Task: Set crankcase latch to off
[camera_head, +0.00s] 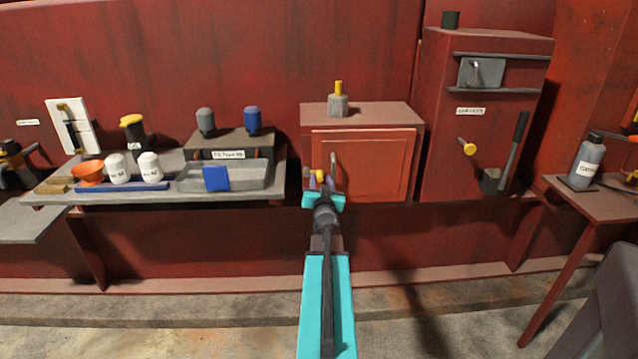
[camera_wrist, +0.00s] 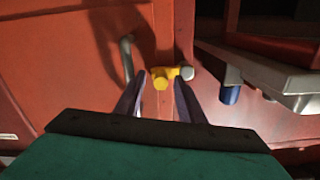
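A small yellow latch (camera_head: 319,175) sits at the left edge of the red cabinet door (camera_head: 366,165), beside the door's grey handle (camera_head: 333,165). No readable label confirms that it is the crankcase latch. My gripper (camera_head: 323,186) is in front of it. In the wrist view, the yellow latch (camera_wrist: 165,77) lies crosswise at the fingertips, with a grey rounded end (camera_wrist: 187,73) on its right. My gripper's fingers (camera_wrist: 161,88) are spread apart, with a gap between them. I cannot tell whether a fingertip touches the latch.
The bench left of the door holds a clear tray (camera_head: 255,179) with a blue piece (camera_head: 216,179), white bottles and an orange funnel (camera_head: 88,173). A taller red cabinet (camera_head: 440,150) at right has a yellow knob (camera_head: 469,148) and a black lever (camera_head: 516,140). The handle is close to my fingers.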

